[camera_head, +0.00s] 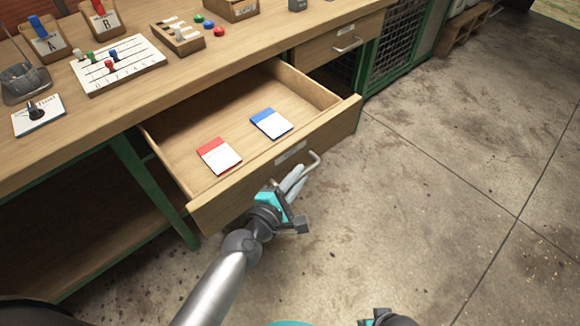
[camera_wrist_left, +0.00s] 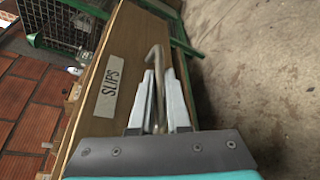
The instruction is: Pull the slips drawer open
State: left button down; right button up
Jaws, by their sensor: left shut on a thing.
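The slips drawer (camera_head: 275,165) stands well open under the wooden bench in the head view. Inside it lie a red-topped pad (camera_head: 219,157) and a blue-topped pad (camera_head: 271,124). Its front has a metal bar handle (camera_head: 314,163). My left gripper (camera_head: 297,180) is shut on that handle. In the left wrist view, the gripper fingers (camera_wrist_left: 160,95) close around the handle (camera_wrist_left: 156,60), beside the "SLIPS" label (camera_wrist_left: 109,87). In the head view, a part of my right arm shows at the bottom edge; its fingers are not in view.
A second drawer (camera_head: 340,42) to the right is closed. On the bench top (camera_head: 110,105) stand a peg board (camera_head: 118,64), stands marked A (camera_head: 47,44) and B (camera_head: 102,20), a dial plate (camera_head: 38,115) and small coloured pieces. The concrete floor (camera_head: 440,190) to the right is clear.

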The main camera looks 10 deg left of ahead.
pick_arm(q)
jog(key=shift+s+d, duration=0.1)
jog(key=c, duration=0.9)
grip_release()
jog(key=shift+p+v, duration=0.5)
jog(key=shift+v, duration=7.1)
pick_arm(e)
jog(key=shift+s+d+f, duration=0.3)
jog(key=shift+f, duration=0.2)
jog(key=shift+s+d+f, duration=0.25)
jog(key=shift+f, duration=0.25)
